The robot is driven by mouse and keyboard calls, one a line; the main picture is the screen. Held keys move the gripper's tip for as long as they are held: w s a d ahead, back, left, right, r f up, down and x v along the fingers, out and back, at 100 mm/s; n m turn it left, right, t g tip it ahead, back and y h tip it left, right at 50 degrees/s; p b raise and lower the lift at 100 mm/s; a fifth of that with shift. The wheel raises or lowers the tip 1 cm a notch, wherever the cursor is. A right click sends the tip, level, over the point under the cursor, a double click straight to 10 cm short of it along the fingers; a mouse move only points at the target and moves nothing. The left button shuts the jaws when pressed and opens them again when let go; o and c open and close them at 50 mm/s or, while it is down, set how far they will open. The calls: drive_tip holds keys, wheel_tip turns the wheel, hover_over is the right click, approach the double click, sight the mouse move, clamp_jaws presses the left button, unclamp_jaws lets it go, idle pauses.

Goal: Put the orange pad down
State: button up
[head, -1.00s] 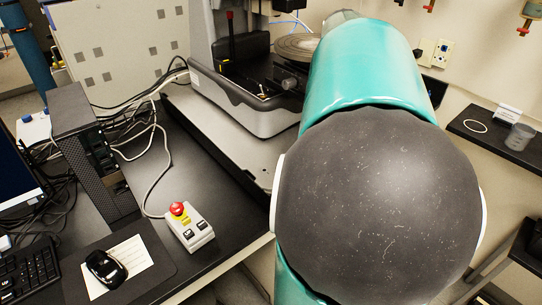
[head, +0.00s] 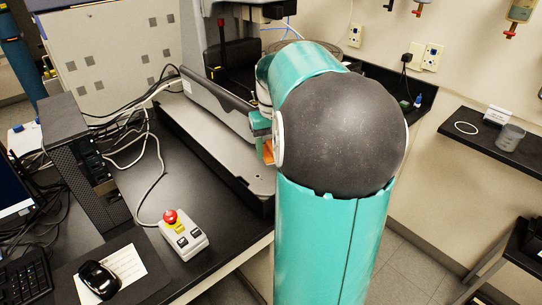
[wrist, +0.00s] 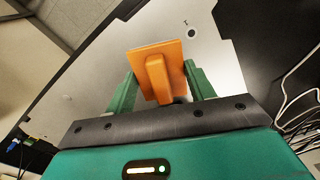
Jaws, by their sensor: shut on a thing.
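The orange pad (wrist: 172,52) is a flat square plate with a raised orange grip block. My gripper (wrist: 160,85) is shut on it, with a green finger on each side of the block in the wrist view. Behind the pad in that view is a grey metal plate with a round hole; whether the pad touches it I cannot tell. In the head view only a small orange part of the pad (head: 268,151) shows beside my gripper (head: 262,128), above the grey base of the profiler (head: 215,150). My arm hides the rest.
A control box (head: 184,235) with a red button stands on the black desk, its cable running back. A computer tower (head: 82,155), mouse (head: 99,279) and keyboard (head: 25,280) are at the left. A wall shelf (head: 500,140) holds a clear cup (head: 510,137).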

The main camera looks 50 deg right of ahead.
drive_tip(key=shift+w+f, duration=0.2)
drive_tip(key=shift+f, duration=0.75)
drive_tip(key=shift+w+f, duration=0.15)
drive_tip(key=shift+f, duration=0.75)
drive_tip(key=shift+s+f, duration=0.1)
drive_tip(key=o, duration=0.9)
